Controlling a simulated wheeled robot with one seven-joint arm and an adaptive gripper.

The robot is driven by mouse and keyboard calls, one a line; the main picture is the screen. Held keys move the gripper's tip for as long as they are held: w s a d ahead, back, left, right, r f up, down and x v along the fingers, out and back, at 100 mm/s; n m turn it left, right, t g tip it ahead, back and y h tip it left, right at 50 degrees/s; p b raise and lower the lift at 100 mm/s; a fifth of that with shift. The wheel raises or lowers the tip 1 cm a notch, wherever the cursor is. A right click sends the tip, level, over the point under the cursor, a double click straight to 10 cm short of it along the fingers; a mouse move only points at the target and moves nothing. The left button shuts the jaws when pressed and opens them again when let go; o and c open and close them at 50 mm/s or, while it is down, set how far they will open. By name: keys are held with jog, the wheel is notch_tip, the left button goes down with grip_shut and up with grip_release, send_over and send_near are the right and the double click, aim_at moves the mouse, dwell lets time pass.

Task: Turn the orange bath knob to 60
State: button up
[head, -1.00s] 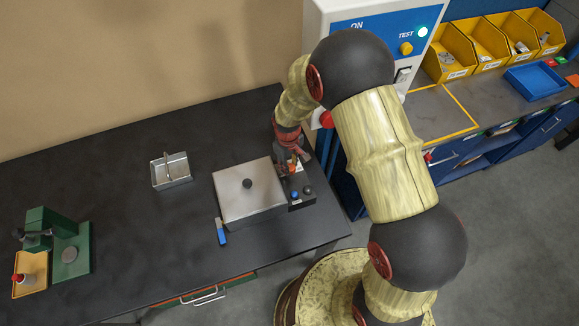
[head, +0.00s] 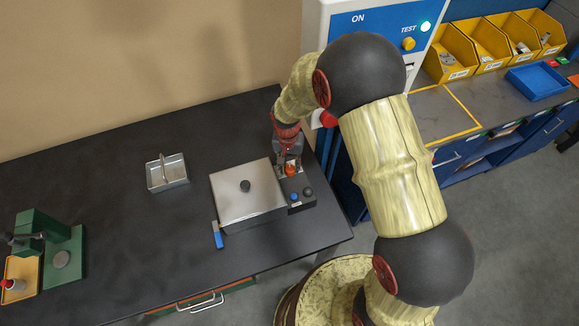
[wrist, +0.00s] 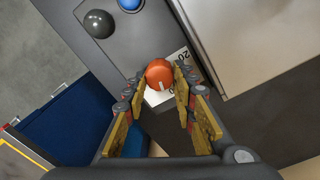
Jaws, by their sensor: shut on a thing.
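The orange bath knob (head: 291,170) is on the dark control panel (head: 297,204) at the right side of the steel bath. In the wrist view the knob (wrist: 159,73) shows a white pointer mark facing the lower part of the picture. A white dial plate (wrist: 180,57) with "20" shows beside it; the other numbers are mostly hidden. My gripper (head: 289,163) comes down over the knob from above. In the wrist view its fingers (wrist: 157,82) stand on both sides of the knob, shut on it.
A blue knob (head: 294,197) and a black knob (head: 308,191) share the panel. The lidded bath (head: 240,205) stands close beside my gripper. A white cabinet with a red button (head: 328,119) is behind. A metal basket (head: 168,172) stands to the left.

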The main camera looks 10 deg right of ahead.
jog(key=m, duration=0.3)
jog(key=shift+m+b, duration=0.3)
jog(key=shift+m, duration=0.1)
jog(key=m, duration=0.3)
jog(key=shift+d+m, duration=0.1)
jog(key=shift+m, duration=0.2)
jog(key=m, duration=0.3)
jog(key=shift+m+b, duration=0.3)
jog(key=shift+r+m, duration=0.1)
jog(key=shift+m, duration=1.8)
jog(key=o, duration=1.1)
jog(key=shift+s, duration=0.1)
jog(key=shift+c, duration=0.2)
jog(key=shift+o, duration=0.5)
